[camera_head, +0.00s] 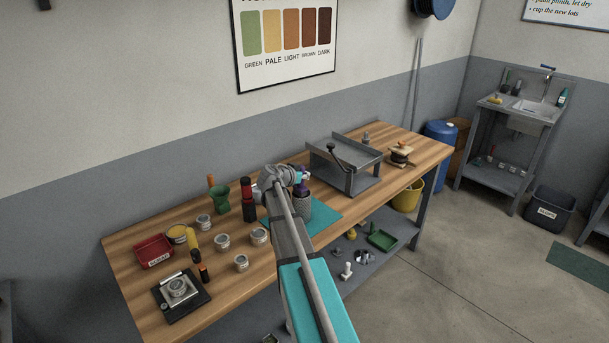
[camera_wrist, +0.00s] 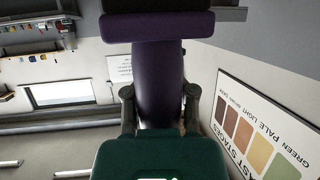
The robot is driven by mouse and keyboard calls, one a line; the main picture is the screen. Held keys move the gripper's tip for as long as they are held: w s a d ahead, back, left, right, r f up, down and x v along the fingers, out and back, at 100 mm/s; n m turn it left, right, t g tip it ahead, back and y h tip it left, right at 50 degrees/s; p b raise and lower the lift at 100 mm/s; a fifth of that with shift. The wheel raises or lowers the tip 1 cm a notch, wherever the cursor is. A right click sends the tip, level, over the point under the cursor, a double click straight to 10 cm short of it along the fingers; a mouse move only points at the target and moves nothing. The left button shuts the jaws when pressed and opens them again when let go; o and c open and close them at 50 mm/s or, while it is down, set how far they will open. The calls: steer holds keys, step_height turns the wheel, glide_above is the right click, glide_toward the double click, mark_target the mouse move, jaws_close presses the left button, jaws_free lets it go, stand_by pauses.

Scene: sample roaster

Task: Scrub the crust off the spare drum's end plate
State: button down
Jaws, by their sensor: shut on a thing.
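A grey, mesh-like cylinder (camera_head: 303,207), which looks like the spare drum, stands upright on a teal mat (camera_head: 328,214) on the bench. My gripper (camera_head: 298,182) is over its top, shut on a purple-handled tool (camera_head: 303,190). In the wrist view the fingers of my gripper (camera_wrist: 160,107) close on both sides of the purple handle (camera_wrist: 159,80), which ends in a wider purple collar and a dark head. The end plate and any crust are hidden by my gripper and the tool. I cannot tell whether the tool touches the drum.
A red and black cylinder (camera_head: 248,200) and a green vessel (camera_head: 219,199) stand close left of the drum. Several tins, a red bin (camera_head: 153,251) and a black-based scale (camera_head: 180,293) fill the left bench. A grey stand (camera_head: 345,165) is close on the right.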

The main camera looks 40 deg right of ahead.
steer(key=shift+s+d+r, duration=0.1)
steer(key=shift+s, duration=1.4)
step_height(320, 180, up, 6)
steer(key=p, duration=0.6)
step_height(320, 180, up, 3)
steer(key=p, duration=0.3)
